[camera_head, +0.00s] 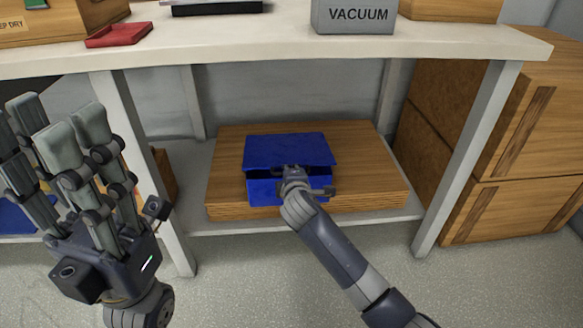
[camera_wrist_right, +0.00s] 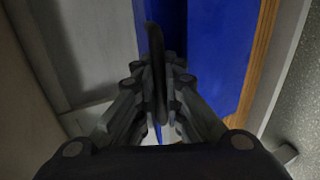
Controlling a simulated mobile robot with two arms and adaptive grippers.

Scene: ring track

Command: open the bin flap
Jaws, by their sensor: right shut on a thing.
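The blue bin (camera_head: 262,191) sits on a wooden board on the shelf below the table. Its blue flap (camera_head: 288,149) is at the top, with a dark gap between the flap and the bin front. My right gripper (camera_head: 294,172) is at the flap's front edge, shut on a dark curved handle (camera_wrist_right: 155,50) that stands between the fingers in the right wrist view (camera_wrist_right: 160,85). The fingers hide part of the bin front and the handle. My left gripper (camera_head: 62,130) is at the left with its fingers pointing up, spread apart and empty.
The wooden board (camera_head: 228,165) lies on the low shelf. The tabletop (camera_head: 240,50) overhangs it, with table legs (camera_head: 470,150) on either side. Wooden cabinets (camera_head: 520,130) stand at the right. A grey box marked VACUUM (camera_head: 354,16) and a red item (camera_head: 119,34) are on top.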

